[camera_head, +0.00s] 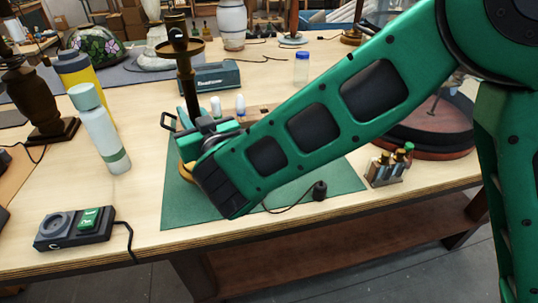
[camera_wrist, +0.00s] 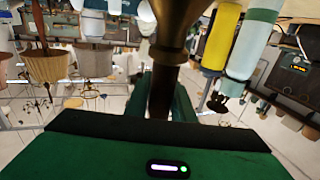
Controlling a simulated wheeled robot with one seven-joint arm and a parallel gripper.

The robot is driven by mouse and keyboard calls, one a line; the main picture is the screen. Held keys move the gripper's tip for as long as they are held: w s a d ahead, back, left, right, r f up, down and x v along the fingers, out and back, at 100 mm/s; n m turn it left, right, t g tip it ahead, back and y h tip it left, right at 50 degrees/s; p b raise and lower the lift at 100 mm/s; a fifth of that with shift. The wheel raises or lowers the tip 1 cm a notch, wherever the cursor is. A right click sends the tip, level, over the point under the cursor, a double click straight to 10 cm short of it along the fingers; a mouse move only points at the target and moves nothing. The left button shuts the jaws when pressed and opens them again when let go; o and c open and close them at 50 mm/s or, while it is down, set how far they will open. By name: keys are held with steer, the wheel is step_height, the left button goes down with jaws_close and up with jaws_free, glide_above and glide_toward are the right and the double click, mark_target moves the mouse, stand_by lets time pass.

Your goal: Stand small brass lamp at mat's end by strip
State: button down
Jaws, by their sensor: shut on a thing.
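The small brass lamp (camera_head: 181,47) stands upright in the head view, with a cup at the top and a dark stem. My gripper (camera_head: 188,120) is shut on its stem. A bit of yellowish round base (camera_head: 187,174) shows behind my wrist, over the left part of the green mat (camera_head: 180,212); whether it touches the mat is unclear. In the wrist view the lamp (camera_wrist: 178,28) runs down between my fingers. The strip (camera_head: 75,228), dark with a round socket and a green switch, lies left of the mat, apart from it.
A pale bottle with a green band (camera_head: 100,125) and a yellow bottle (camera_head: 80,75) stand left of the lamp. A dark lamp base (camera_head: 45,115) is farther left. A cable with a black end (camera_head: 320,190) and a small holder (camera_head: 387,168) are right. Bare wood separates strip and mat.

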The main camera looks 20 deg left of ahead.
steer(key=shift+s+a+r, duration=0.1)
steer(key=shift+s+a, duration=0.45)
steer(key=shift+a, duration=0.3)
steer(key=shift+s+a+r, duration=0.1)
steer(key=shift+s+a, duration=0.4)
steer(key=shift+a, duration=0.35)
steer(key=shift+f, duration=2.7)
stand_by(0.8)
steer(key=shift+d, duration=0.1)
